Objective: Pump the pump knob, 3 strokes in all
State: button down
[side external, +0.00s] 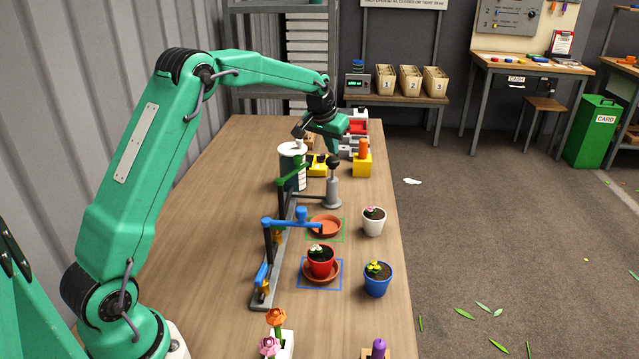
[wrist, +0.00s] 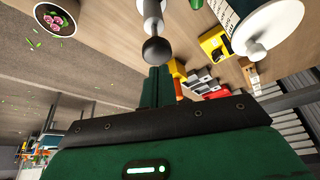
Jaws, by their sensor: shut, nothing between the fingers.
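The pump is a grey metal cylinder (side external: 333,190) on a round base, with a dark ball knob (side external: 334,162) on top. In the wrist view the dark knob (wrist: 157,51) sits on a pale rod at the top middle. My gripper (side external: 334,150) is just above the knob in the side view, its fingers pointing down. In the wrist view my green fingers (wrist: 155,85) are closed together with their tips close to the knob. I cannot tell whether they touch it. Nothing is held.
A white-lidded canister (side external: 293,165) stands left of the pump. A grey rail with green and blue arms (side external: 283,224) runs nearer the camera. Potted flowers (side external: 373,221) and a terracotta saucer (side external: 325,224) stand to the front. Yellow blocks (side external: 362,166) sit behind right.

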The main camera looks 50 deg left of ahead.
aim_at(332, 159)
jog(key=shift+f, duration=1.95)
dwell(0.3)
jog(key=shift+r, duration=3.2)
